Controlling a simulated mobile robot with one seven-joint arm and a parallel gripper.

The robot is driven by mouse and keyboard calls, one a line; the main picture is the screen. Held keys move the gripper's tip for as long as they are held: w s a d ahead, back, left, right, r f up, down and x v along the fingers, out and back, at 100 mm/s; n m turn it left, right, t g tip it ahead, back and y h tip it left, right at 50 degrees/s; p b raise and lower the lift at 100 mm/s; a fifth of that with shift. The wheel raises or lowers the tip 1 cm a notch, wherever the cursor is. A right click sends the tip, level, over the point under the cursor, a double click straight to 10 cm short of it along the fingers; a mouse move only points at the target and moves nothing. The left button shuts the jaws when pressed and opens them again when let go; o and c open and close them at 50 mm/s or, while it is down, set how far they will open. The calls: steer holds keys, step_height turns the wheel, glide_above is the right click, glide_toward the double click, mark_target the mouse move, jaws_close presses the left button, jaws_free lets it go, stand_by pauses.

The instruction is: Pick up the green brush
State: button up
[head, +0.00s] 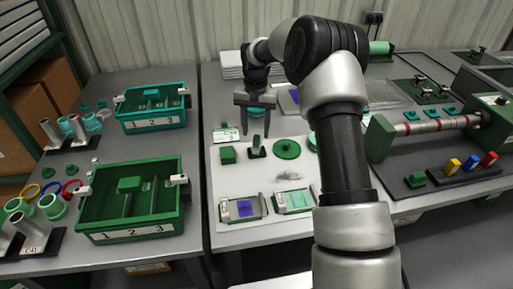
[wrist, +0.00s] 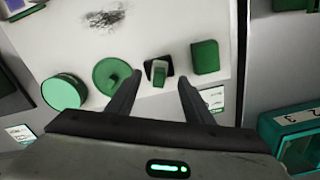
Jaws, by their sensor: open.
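A small green upright piece on a dark square base (head: 256,150) stands on the white board. It looks most like the green brush, though its bristles cannot be made out. In the wrist view this piece (wrist: 159,73) shows between and just beyond my fingertips. My gripper (head: 254,122) is open and empty, pointing down above and behind the piece in the head view. In the wrist view both fingers of my gripper (wrist: 160,84) are spread wide, with nothing between them touching.
A green block (head: 227,155) is close on the piece's left, and a round green disc (head: 287,149) on its right; a green cylinder (wrist: 64,91) lies beyond the disc. Two trays with purple (head: 243,209) and mint (head: 294,201) pads are in front. Green bins (head: 128,226) stand left.

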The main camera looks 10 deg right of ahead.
mark_target(257, 137)
steer(key=f, duration=0.2)
steer(key=f+b, duration=0.1)
steer(key=f, duration=0.1)
steer(key=w+f, duration=0.1)
steer(key=f, duration=0.1)
steer(key=shift+d+f, duration=0.2)
jaws_close()
step_height(257, 137, up, 10)
steer(key=shift+r+p, duration=0.1)
steer(key=shift+p, duration=0.75)
steer(key=c, duration=0.7)
jaws_free()
steer(key=c, duration=0.3)
